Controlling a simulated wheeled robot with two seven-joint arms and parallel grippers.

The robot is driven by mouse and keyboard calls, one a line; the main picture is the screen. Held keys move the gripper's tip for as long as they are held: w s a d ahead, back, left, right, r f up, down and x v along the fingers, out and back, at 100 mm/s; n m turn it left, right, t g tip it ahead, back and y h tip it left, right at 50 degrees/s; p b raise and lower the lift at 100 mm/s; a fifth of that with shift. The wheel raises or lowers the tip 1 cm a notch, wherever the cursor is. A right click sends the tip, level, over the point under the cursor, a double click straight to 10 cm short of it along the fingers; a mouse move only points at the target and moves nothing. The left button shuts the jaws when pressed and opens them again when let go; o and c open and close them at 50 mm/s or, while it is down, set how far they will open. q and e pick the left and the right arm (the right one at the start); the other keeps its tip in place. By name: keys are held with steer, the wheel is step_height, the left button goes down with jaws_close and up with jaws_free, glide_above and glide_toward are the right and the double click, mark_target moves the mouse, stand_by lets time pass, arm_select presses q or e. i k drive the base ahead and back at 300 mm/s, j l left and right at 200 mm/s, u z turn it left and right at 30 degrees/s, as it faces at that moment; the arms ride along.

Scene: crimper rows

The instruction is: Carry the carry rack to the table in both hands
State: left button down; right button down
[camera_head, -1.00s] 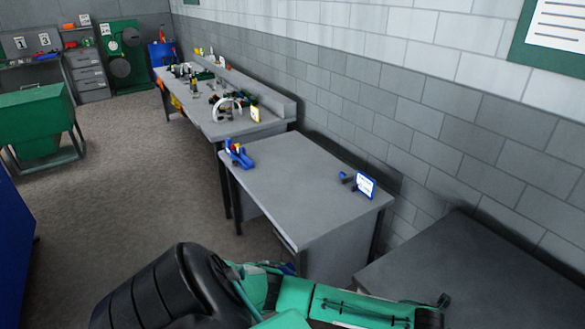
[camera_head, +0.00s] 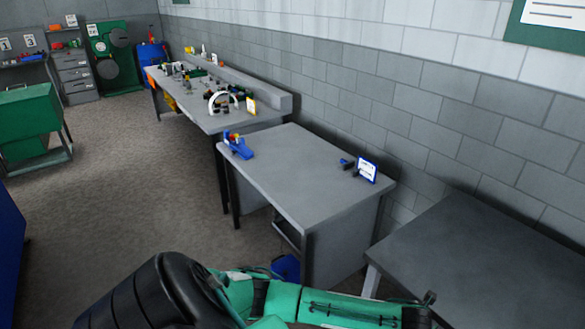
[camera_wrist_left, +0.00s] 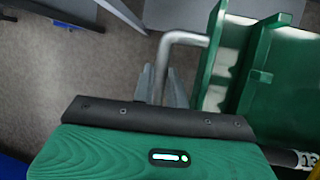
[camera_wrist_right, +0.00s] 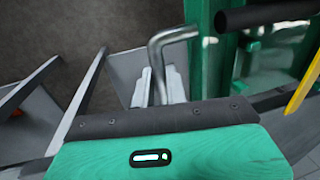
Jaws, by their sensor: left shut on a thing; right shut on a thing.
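The carry rack is green with bent metal handles. Part of it shows at the right of the left wrist view (camera_wrist_left: 215,62) and at the right of the right wrist view (camera_wrist_right: 226,75). My left gripper (camera_wrist_left: 162,82) is shut on one metal handle. My right gripper (camera_wrist_right: 158,85) is shut on another. The rack and both grippers are out of the head view; its underside cannot be seen. A grey table (camera_head: 290,175) stands ahead, with a blue tool holder (camera_head: 238,146) at its left corner and a small white-and-blue sign (camera_head: 367,169) at its right.
A dark table (camera_head: 490,265) is at the near right. A long bench (camera_head: 205,115) with several tools stands beyond the grey table, along the block wall (camera_head: 430,95). A green bin (camera_head: 30,122) stands at the left. Open floor (camera_head: 110,185) lies left of the tables.

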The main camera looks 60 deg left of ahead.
mark_target(312, 177)
steer(key=u, duration=2.35)
steer(key=i+l+u, duration=0.15)
steer(key=i+u, duration=0.15)
steer(key=i, duration=1.8)
steer(key=i+z, duration=0.25)
steer(key=z, duration=0.15)
steer(key=i+z, duration=0.25)
steer(key=z, duration=0.2)
steer(key=i+z, duration=0.15)
steer(key=z, duration=0.25)
steer(key=i+z, duration=0.15)
steer(key=z, duration=0.25)
